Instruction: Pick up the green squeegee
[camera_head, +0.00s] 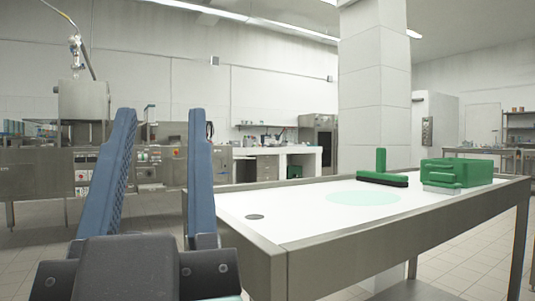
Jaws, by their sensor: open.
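The green squeegee (381,175) is on the white top of the metal table (280,251), toward the far side. Its short green handle stands upright from a green head with a dark strip along its lower edge. My gripper (162,114) is at the left of the view with its two blue fingers pointing up and spread apart. It is open and empty. It is to the left of the table and well apart from the squeegee.
A green box-like object (457,172) with a pale base stands right of the squeegee. A pale green disc (363,198) and a small dark disc (255,217) lie flat on the table. A white pillar (374,95) rises behind. The tabletop's near part is clear.

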